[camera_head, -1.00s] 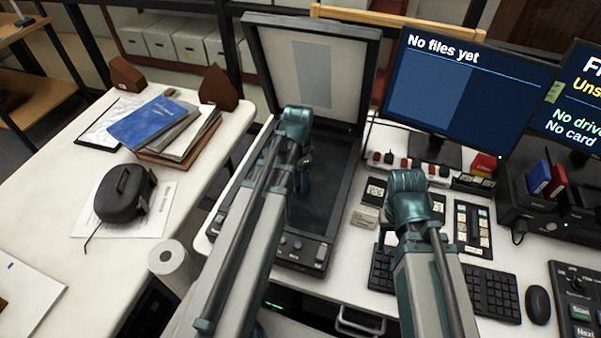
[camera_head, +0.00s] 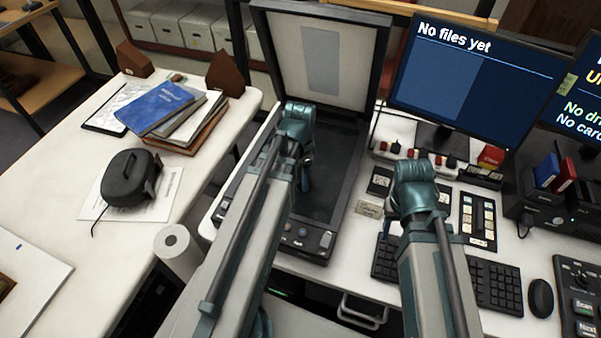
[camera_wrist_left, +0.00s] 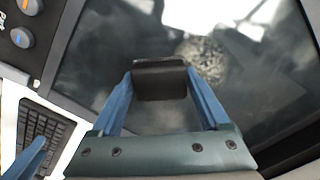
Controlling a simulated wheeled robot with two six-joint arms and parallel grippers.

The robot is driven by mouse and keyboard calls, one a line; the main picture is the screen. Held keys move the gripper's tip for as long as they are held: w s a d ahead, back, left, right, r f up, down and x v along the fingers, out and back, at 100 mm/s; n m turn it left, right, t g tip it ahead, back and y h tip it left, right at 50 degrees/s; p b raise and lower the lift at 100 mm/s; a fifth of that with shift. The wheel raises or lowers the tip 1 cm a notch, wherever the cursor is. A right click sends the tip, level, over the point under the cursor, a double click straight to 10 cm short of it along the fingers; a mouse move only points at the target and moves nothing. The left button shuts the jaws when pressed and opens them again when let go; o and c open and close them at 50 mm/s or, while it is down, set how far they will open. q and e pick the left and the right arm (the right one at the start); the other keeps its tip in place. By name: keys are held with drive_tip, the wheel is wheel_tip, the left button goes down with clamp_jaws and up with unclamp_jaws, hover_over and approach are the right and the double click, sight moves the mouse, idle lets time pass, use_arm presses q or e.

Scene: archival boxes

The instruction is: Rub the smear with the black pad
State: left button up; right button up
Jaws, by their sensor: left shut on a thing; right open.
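The black pad (camera_wrist_left: 160,80) is held between the blue fingers of my left gripper (camera_wrist_left: 160,92) in the left wrist view. In the head view my left gripper (camera_head: 306,178) is over the dark scanner glass (camera_head: 325,205), and its arm hides the pad. The smear (camera_wrist_left: 203,57) is a grey mottled patch on the glass, just beyond the pad and slightly right in the wrist view. I cannot tell whether the pad touches the glass. My right gripper (camera_head: 386,225) is mostly hidden under its wrist, near the keyboard, and is open.
The scanner lid (camera_head: 322,60) stands open behind the glass. A monitor (camera_head: 470,85), keyboard (camera_head: 490,285) and mouse (camera_head: 541,297) are to the right. The left table holds books (camera_head: 160,110), a black case (camera_head: 130,178) and a paper roll (camera_head: 175,245).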

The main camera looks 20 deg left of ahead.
use_arm(q)
drive_tip(key=shift+r+p, duration=3)
wheel_tip(320, 180, up, 3)
drive_tip(key=p, duration=0.3)
drive_tip(key=shift+r, duration=0.1)
drive_tip(key=shift+w, duration=0.1)
